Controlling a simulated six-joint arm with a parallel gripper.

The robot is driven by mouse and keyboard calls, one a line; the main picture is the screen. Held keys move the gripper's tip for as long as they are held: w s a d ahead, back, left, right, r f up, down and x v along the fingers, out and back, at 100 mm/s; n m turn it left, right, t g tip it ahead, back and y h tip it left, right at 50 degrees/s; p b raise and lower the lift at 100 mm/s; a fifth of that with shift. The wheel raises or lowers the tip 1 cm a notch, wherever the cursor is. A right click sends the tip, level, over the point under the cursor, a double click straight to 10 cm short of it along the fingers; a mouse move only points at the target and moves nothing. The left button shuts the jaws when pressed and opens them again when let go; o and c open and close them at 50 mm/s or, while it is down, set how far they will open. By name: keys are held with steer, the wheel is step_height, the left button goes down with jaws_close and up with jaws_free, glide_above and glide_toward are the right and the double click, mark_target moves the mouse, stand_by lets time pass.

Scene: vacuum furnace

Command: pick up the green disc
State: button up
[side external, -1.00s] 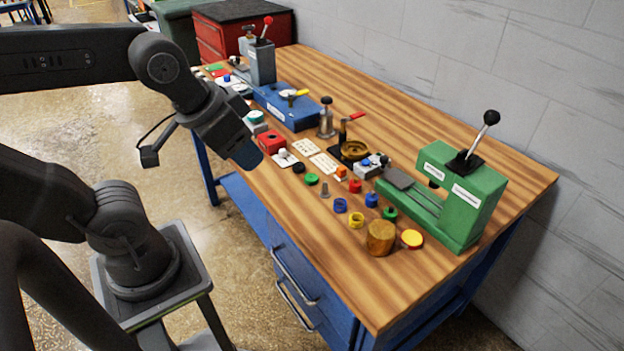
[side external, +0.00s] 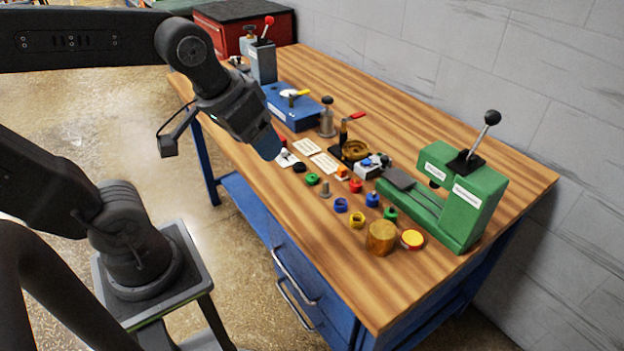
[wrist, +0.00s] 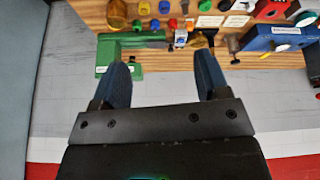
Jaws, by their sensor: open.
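A small green disc (side external: 312,179) lies flat on the wooden bench, between a black disc (side external: 299,166) and a grey screw-like piece (side external: 325,190). A second green piece (side external: 390,213), ring-like, lies closer to the green press; it also shows in the wrist view (wrist: 137,25). I cannot make out the first green disc for certain in the wrist view. My gripper (side external: 270,147) is above the bench edge, up and left of the green disc and apart from it. In the wrist view its blue fingers (wrist: 160,68) are spread with nothing between them.
A green press (side external: 455,195) stands at the right. A brass cylinder (side external: 380,238), yellow ring (side external: 357,220), blue ring (side external: 341,205) and red piece (side external: 355,186) lie around. A blue fixture (side external: 290,108) stands behind. The front right bench top is clear.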

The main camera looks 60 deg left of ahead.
steer(key=w+a+f+n+g, duration=0.2)
steer(key=w+a+n, duration=0.45)
steer(key=w, duration=0.45)
steer(key=n+g, duration=0.3)
steer(key=n, duration=0.5)
glide_above(312, 177)
step_height(312, 177, down, 11)
step_height(312, 177, down, 13)
steer(key=shift+f, duration=0.1)
steer(key=shift+c, duration=0.5)
steer(key=c, duration=0.9)
